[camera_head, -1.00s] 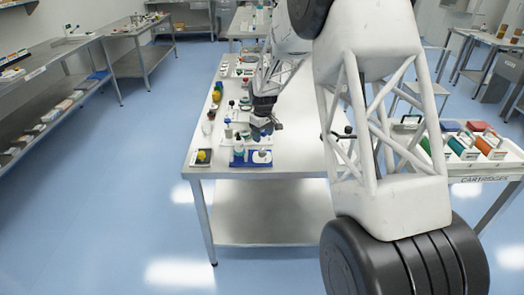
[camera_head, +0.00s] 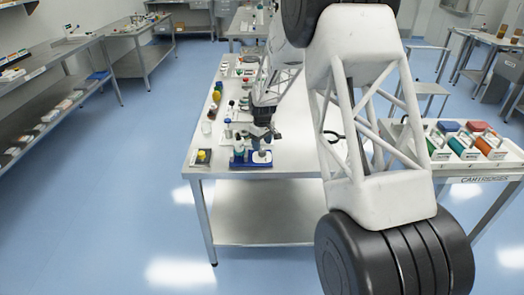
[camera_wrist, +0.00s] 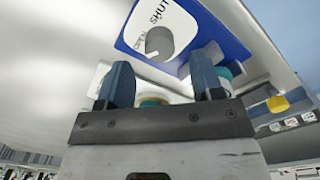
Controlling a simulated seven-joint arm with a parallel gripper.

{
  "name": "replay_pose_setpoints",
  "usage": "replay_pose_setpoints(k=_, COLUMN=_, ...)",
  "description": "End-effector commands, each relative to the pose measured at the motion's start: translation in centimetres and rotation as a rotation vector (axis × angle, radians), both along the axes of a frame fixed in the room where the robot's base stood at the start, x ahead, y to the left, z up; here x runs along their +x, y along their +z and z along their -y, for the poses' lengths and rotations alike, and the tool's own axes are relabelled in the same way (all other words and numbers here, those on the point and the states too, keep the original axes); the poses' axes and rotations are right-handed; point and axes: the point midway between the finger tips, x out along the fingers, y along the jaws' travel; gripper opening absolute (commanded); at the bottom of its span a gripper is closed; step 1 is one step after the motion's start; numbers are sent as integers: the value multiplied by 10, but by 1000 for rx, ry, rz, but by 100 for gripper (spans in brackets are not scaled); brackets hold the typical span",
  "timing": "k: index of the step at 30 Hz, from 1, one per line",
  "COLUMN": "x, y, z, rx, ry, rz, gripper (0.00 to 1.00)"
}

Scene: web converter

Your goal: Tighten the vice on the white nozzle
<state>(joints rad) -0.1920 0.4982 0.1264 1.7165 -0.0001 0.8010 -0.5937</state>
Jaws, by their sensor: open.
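A blue base (camera_head: 240,163) sits at the front end of the long steel table. In the wrist view the blue base (camera_wrist: 185,55) carries a white dial plate marked OPEN and SHUT, with a grey knob (camera_wrist: 158,40) at its middle. My gripper (camera_head: 262,143) is just above this base in the head view and hides part of it. In the wrist view my gripper (camera_wrist: 163,80) has its two blue fingers apart, with the knob beyond their tips. White and teal parts show partly behind the fingers. I cannot make out the white nozzle or the vice jaws for certain.
A yellow-topped item (camera_head: 203,155) stands left of the base, near the table corner. Several bottles and small items line the table's left side behind it. A white tray of cartridges (camera_head: 480,172) stands to the right. The steel table top (camera_head: 300,155) is clear right of the base.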

Motion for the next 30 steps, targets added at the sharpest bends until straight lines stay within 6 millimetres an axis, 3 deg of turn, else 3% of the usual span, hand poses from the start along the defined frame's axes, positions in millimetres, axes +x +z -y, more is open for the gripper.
replay_pose_setpoints(k=9, x=0, y=-34, z=0, rx=-1, ry=0, rz=-1, gripper=60)
replay_pose_setpoints(k=22, x=0, y=-40, z=0, rx=0, ry=0, rz=1, gripper=60)
replay_pose_setpoints(k=30, x=0, y=-39, z=0, rx=1, ry=0, rz=1, gripper=21)
